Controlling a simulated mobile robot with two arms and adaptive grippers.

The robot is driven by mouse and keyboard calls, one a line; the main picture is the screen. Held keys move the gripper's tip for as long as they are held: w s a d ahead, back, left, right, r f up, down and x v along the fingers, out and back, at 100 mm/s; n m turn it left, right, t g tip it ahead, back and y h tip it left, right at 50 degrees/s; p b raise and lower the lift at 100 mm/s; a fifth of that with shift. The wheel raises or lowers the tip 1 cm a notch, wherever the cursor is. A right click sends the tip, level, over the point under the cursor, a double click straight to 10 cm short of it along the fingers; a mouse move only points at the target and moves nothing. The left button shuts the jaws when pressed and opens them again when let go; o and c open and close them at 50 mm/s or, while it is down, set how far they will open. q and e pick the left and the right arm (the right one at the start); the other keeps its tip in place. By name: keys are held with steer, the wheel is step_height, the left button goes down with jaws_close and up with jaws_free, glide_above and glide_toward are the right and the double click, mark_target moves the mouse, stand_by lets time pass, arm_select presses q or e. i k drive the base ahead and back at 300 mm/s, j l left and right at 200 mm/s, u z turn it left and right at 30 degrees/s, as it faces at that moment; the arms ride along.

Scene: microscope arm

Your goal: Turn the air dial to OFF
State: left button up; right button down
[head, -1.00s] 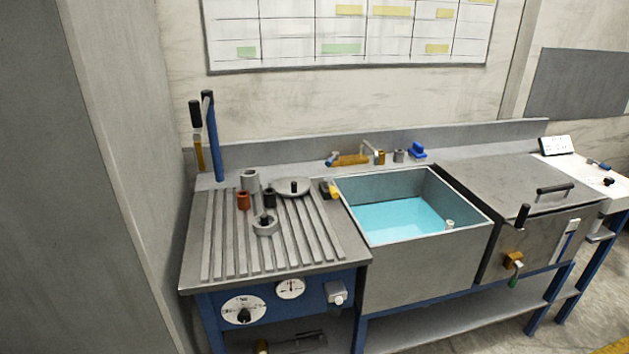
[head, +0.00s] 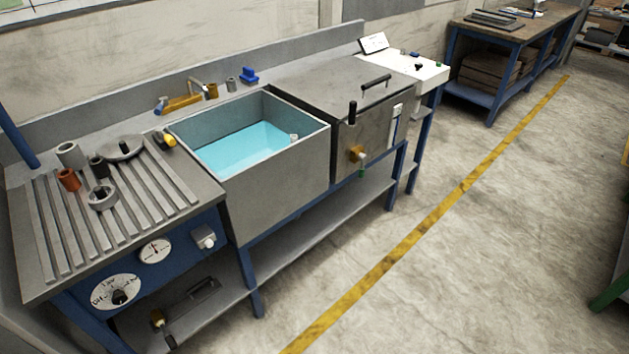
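The air dial seems to be the larger white round dial (head: 117,291) with a black knob, on the blue front panel under the ribbed drain board at the lower left. Marks are printed around its rim, but they are too small to read surely. A smaller white gauge (head: 155,250) with a needle sits to its upper right. A pale square fitting (head: 204,237) is on the same panel further right. Neither of my grippers is in view.
A sink (head: 250,150) with blue water stands right of the ribbed board (head: 150,190), which holds several small parts. A lidded metal tank (head: 335,85) is further right. Open floor (head: 480,240) with a yellow line lies in front.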

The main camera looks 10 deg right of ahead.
mark_target(119, 297)
steer(key=k+j+u, duration=0.15)
steer(key=u, duration=1)
